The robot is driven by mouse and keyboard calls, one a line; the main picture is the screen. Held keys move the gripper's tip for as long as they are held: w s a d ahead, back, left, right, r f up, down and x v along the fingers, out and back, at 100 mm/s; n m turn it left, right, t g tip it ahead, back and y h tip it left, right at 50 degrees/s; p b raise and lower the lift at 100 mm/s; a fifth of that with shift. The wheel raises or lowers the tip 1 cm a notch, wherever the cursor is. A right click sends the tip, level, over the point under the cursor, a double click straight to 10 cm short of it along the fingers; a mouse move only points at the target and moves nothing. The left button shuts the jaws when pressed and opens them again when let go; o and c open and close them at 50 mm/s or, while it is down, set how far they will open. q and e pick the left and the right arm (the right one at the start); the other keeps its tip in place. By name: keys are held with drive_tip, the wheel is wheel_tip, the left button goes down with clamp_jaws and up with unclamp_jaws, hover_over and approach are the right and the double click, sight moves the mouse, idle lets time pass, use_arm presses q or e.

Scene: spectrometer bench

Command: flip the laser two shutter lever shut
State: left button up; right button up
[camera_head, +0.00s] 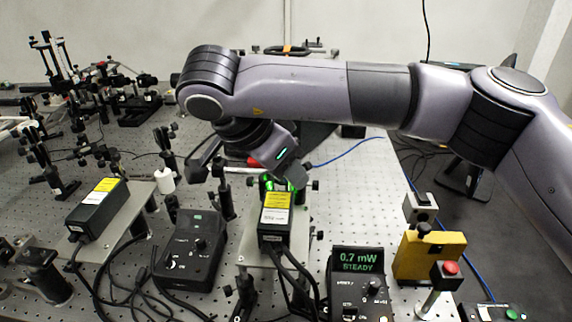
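Two black laser boxes with yellow and white labels stand on plates: one laser box (97,208) at the left, another laser box (274,228) in the middle. The label text is too small to tell which is laser two. A green glow shows just behind the middle box. My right gripper (284,178) is low over the far end of the middle box, beside that glow. Its fingertips are hard to make out, so I cannot tell whether it is open or touching anything. No shutter lever shows clearly; that area is partly behind my gripper. My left gripper is out of view.
A black control box (189,252) with knobs stands between the lasers. A meter (357,285) reads "0.7 mW STEADY". A yellow box (429,257) and a red-topped post (444,274) are at the right. Cables run in front; optics mounts (60,80) crowd the back left.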

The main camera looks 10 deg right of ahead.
drive_tip(key=shift+r, duration=0.15)
drive_tip(key=v, duration=0.7)
idle(0.3)
drive_tip(key=shift+a, duration=0.15)
